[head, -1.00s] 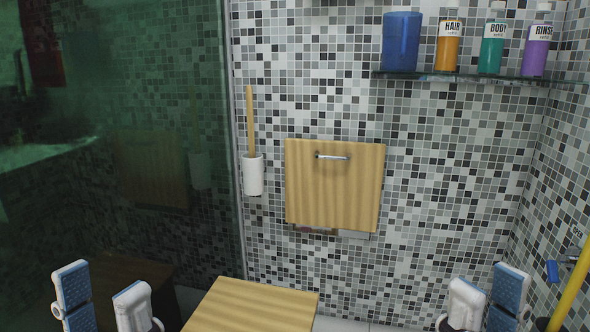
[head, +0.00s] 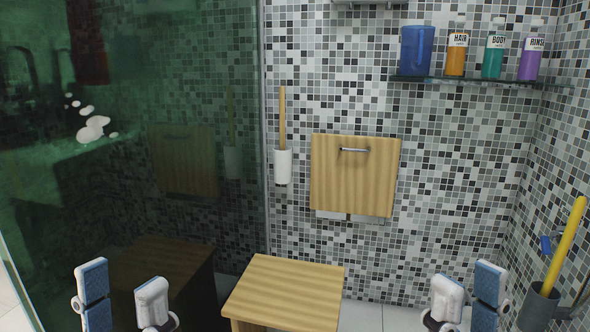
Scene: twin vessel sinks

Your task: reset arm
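My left gripper (head: 123,300) is at the bottom left of the head view. Its two fingers, with blue ribbed pads, stand apart with nothing between them. My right gripper (head: 465,298) is at the bottom right. Its fingers are also apart, with a clear gap and nothing held. Both grippers are empty, and their lower parts and arms are cut off by the bottom edge.
A wooden stool (head: 285,288) stands between the grippers. A dark glass panel (head: 140,120) is at left. A grey holder (head: 538,308) with a yellow handle (head: 567,247) is close right of my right gripper. A wooden wall panel (head: 354,176) and a bottle shelf (head: 480,81) are behind.

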